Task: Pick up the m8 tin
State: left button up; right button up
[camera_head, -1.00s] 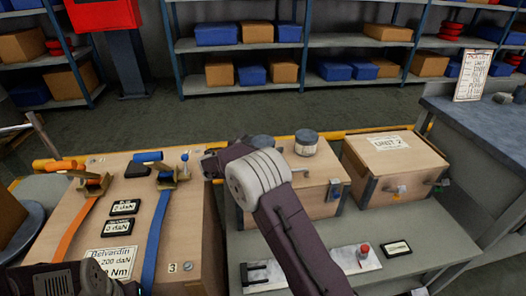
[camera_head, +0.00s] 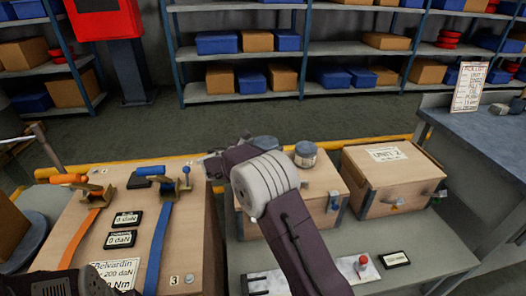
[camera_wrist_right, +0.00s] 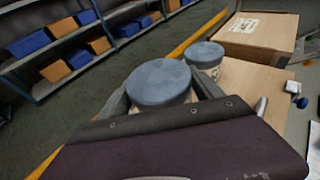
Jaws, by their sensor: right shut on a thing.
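Two round tins with blue-grey lids are in view; I cannot read an M8 mark on either. One tin (camera_head: 265,143) is partly hidden behind my right arm. In the right wrist view, this tin (camera_wrist_right: 158,82) sits between the fingers of my right gripper (camera_wrist_right: 160,90), which is shut on it. The other tin (camera_head: 306,153) stands on a wooden box just right of it, and also shows beyond the held tin in the wrist view (camera_wrist_right: 205,55). My right fingers are hidden in the head view. Only part of my left arm shows, at the lower left.
A wooden crate labelled Unit 2 (camera_head: 390,178) stands at the right on the grey bench (camera_head: 445,235). A wooden console (camera_head: 190,225) with orange and blue straps lies left. A red-knobbed plate (camera_head: 361,263) is in front. A blue-topped table (camera_head: 480,135) is far right.

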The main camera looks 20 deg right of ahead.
jog(key=s+d+r+p, duration=0.2)
jog(key=s+d+r, duration=0.3)
jog(key=d, duration=0.4)
jog(key=shift+d+r, duration=0.3)
jog(key=shift+r, duration=0.3)
